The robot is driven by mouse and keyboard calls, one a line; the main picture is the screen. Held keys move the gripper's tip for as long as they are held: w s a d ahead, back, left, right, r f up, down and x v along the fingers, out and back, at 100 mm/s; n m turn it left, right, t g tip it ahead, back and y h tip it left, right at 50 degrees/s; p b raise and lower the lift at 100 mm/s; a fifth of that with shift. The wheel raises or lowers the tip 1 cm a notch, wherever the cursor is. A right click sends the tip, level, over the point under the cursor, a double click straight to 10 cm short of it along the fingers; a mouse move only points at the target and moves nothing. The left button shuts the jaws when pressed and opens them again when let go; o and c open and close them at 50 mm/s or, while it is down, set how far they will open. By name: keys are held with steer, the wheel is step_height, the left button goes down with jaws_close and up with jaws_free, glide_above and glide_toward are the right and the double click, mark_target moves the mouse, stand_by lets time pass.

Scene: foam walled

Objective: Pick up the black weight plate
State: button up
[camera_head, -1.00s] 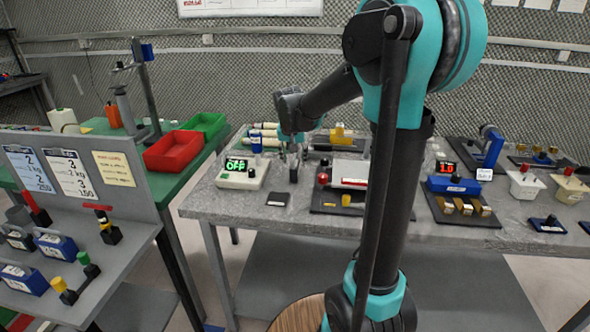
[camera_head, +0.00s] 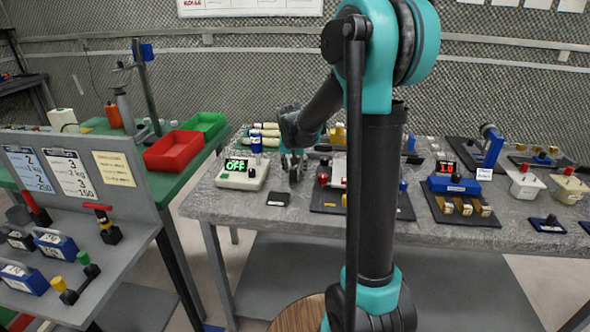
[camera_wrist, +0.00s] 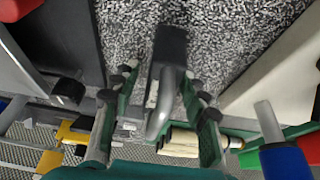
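A dark, flat-sided piece (camera_wrist: 170,48) with a grey curved handle (camera_wrist: 163,105) shows in the wrist view and looks like the black weight plate. In the head view it is a small dark shape (camera_head: 295,176) on the grey table, partly hidden under my gripper (camera_head: 291,160). In the wrist view my gripper (camera_wrist: 157,120) is open, with one finger on each side of the handle. I see a gap on both sides; contact is not visible.
A white scale box (camera_head: 243,174) with a green display stands left of my gripper. A small black square (camera_head: 278,198) lies in front. A dark board (camera_head: 325,200) with parts is on the right. A blue-topped cylinder (camera_wrist: 285,160) shows close in the wrist view.

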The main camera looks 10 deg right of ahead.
jaws_close()
steer(key=shift+r, duration=0.15)
stand_by(0.4)
